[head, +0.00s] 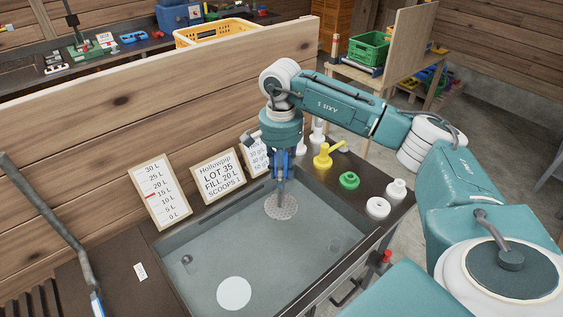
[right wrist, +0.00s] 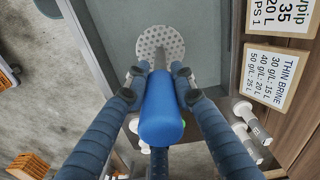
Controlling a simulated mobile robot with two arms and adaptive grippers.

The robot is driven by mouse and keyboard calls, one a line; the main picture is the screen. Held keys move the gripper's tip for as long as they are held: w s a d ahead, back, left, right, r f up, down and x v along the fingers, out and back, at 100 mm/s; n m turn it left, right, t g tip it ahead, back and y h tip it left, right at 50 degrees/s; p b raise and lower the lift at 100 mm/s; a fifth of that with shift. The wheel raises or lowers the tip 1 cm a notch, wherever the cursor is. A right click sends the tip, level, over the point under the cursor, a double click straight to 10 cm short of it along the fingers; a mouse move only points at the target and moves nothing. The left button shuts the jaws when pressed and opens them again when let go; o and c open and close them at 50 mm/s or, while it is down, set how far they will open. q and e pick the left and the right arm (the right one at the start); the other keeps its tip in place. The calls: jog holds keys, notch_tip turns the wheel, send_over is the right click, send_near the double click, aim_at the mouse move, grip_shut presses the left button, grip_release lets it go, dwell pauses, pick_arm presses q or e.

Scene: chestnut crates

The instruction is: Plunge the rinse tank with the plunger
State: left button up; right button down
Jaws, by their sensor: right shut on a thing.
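The plunger has a blue handle (right wrist: 162,118) and a pale perforated disc (head: 281,207) at its lower end. My right gripper (head: 281,163) points down and is shut on the blue handle. The disc also shows in the right wrist view (right wrist: 160,42). The rinse tank (head: 290,250) is a wide grey basin set into the dark counter. The disc is inside the tank's outline near its back edge; I cannot tell whether it is under the water. My left gripper is not in view.
Signs (head: 160,194) lean along the wooden wall behind the tank. A yellow pump-like fitting (head: 323,156), a green cap (head: 349,181) and white caps (head: 378,208) stand right of it. A pale round disc (head: 234,293) shows in the tank's front. A grey bent rod (head: 45,215) rises at left.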

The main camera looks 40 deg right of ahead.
aim_at(281, 191)
jog(key=shift+d+f, duration=0.1)
jog(key=shift+f, duration=0.1)
notch_tip(281, 191, down, 7)
jog(key=b, duration=0.4)
jog(key=shift+w+b, duration=0.1)
jog(key=shift+b, duration=0.2)
notch_tip(281, 191, down, 11)
jog(key=b, duration=0.8)
